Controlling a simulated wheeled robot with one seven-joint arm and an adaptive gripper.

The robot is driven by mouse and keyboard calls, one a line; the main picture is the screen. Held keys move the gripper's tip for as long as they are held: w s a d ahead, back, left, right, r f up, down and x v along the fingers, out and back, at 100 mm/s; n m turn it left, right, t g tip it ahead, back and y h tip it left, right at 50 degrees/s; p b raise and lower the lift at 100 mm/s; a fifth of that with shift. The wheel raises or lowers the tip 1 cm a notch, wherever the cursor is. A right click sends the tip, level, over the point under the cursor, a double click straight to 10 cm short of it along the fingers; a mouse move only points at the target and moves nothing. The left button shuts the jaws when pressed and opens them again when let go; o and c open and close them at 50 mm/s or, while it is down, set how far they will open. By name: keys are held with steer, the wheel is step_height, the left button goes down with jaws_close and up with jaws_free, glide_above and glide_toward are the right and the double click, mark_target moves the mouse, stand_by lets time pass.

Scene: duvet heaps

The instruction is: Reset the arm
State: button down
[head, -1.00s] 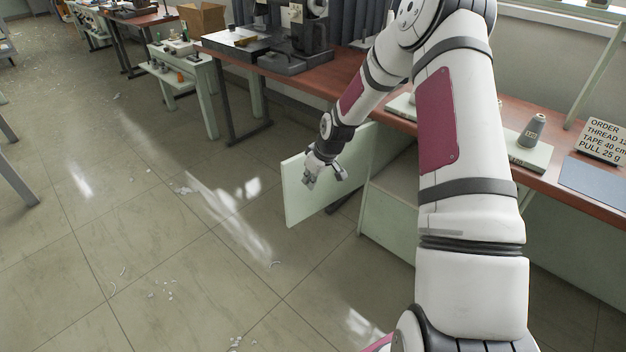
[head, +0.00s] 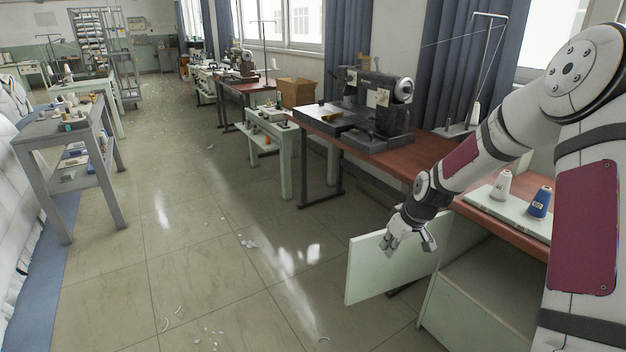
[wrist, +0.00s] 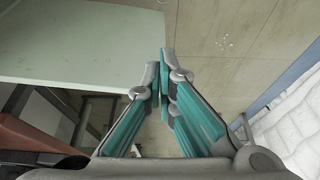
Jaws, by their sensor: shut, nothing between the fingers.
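My gripper (head: 408,240) is at the end of my raised arm on the right of the head view. It is in front of the pale green open cabinet door (head: 372,270), over its upper part. In the wrist view my gripper (wrist: 163,60) has its teal-lined fingers brought together at the tips, with nothing between them. The door (wrist: 80,45) fills the upper left of the wrist view, close to the fingertips; I cannot tell if they touch it. The cabinet (head: 475,310) below the bench stands open, its inside partly visible.
The wooden bench (head: 415,165) carries a sewing machine (head: 375,105), a white cone (head: 502,185) and a blue thread cone (head: 540,203). A grey shelf cart (head: 58,130) stands at left beside white quilted heaps (head: 12,230). The tiled floor between (head: 190,230) is clear except for scraps.

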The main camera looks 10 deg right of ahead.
steer(key=s+a+r+m+h+p, duration=0.15)
steer(key=s+a+r, duration=0.25)
steer(key=s+r, duration=0.6)
steer(key=s+a+r+h+p, duration=0.1)
steer(key=s+a+r+p, duration=0.45)
steer(key=r, duration=0.85)
steer(key=s+a+r+m+p, duration=0.1)
steer(key=s+r, duration=0.4)
steer(key=s, duration=0.7)
steer(key=s+a+r+m+p, duration=0.1)
steer(key=s+a+r, duration=0.2)
steer(key=s, duration=0.9)
steer(key=shift+r+y, duration=0.45)
steer(key=shift+r, duration=0.45)
